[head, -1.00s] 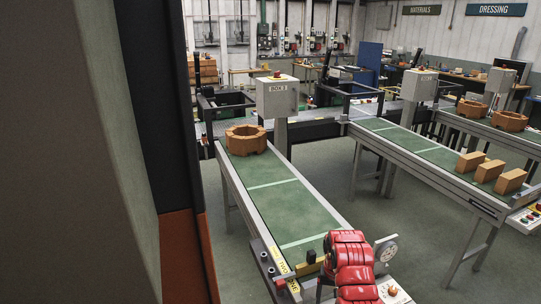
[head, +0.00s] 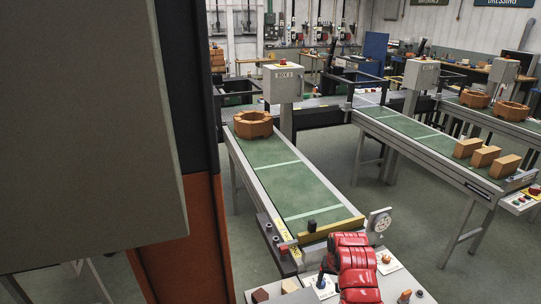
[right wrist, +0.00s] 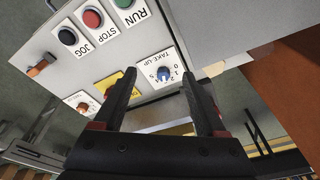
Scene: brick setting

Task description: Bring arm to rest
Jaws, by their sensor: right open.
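My right arm is the red arm at the bottom of the head view; its fingers there are mostly hidden. In the right wrist view my right gripper (right wrist: 160,76) is open, with two black fingers apart and nothing between them. Beyond the fingertips is a control panel (right wrist: 147,35) with a blue take-up knob (right wrist: 163,74); whether a finger touches the panel I cannot tell. My left gripper is not in view.
A green conveyor (head: 290,183) carries a brown octagonal ring (head: 253,124) at its far end, by a grey box on a post (head: 283,83). A second conveyor holds three tan bricks (head: 486,156). A large grey panel (head: 90,130) fills the left. Floor lies open between the conveyors.

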